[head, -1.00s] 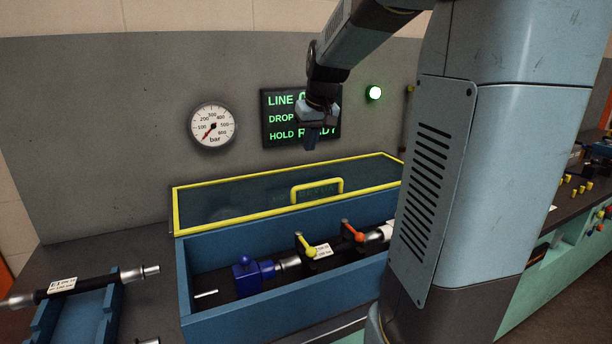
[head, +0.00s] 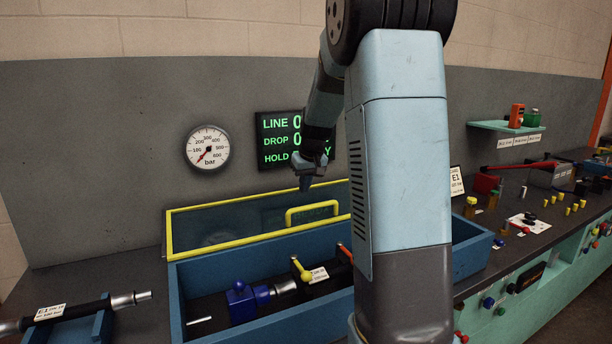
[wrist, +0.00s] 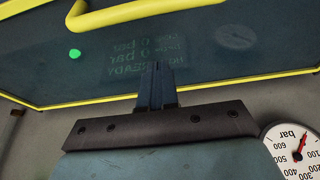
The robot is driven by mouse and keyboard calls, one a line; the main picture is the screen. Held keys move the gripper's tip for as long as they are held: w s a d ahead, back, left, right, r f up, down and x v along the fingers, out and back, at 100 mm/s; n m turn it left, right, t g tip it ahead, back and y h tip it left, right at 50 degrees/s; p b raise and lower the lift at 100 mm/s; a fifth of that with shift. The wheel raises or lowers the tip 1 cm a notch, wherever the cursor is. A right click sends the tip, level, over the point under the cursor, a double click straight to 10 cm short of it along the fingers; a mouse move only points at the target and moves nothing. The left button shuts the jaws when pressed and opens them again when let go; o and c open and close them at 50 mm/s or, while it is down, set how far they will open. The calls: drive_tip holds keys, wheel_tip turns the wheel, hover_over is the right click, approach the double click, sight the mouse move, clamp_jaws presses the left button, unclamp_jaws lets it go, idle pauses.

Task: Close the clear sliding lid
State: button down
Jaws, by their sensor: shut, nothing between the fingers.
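The clear sliding lid (head: 235,229) has a yellow frame and a yellow bar handle (head: 312,212). It lies at the back of the blue box (head: 180,296), against the wall side, and the front of the box is uncovered. My gripper (head: 306,186) is shut and empty, above the lid and behind the handle in the head view. In the wrist view the shut fingers (wrist: 157,84) show in front of the lid pane (wrist: 210,60), with the handle (wrist: 130,14) near the top edge. I cannot tell whether the fingers touch the lid.
Inside the box are a blue fitting (head: 240,303) and valves with yellow and red levers. A hose on a blue stand (head: 85,330) is at left. A gauge (head: 207,148) and a display (head: 276,139) are on the wall. My arm hides the box's middle right.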

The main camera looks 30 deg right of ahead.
drive_tip(key=x, duration=0.2)
drive_tip(key=shift+f, duration=0.25)
drive_tip(key=shift+s, duration=0.95)
drive_tip(key=shift+s+f, duration=0.3)
drive_tip(key=shift+s, duration=0.65)
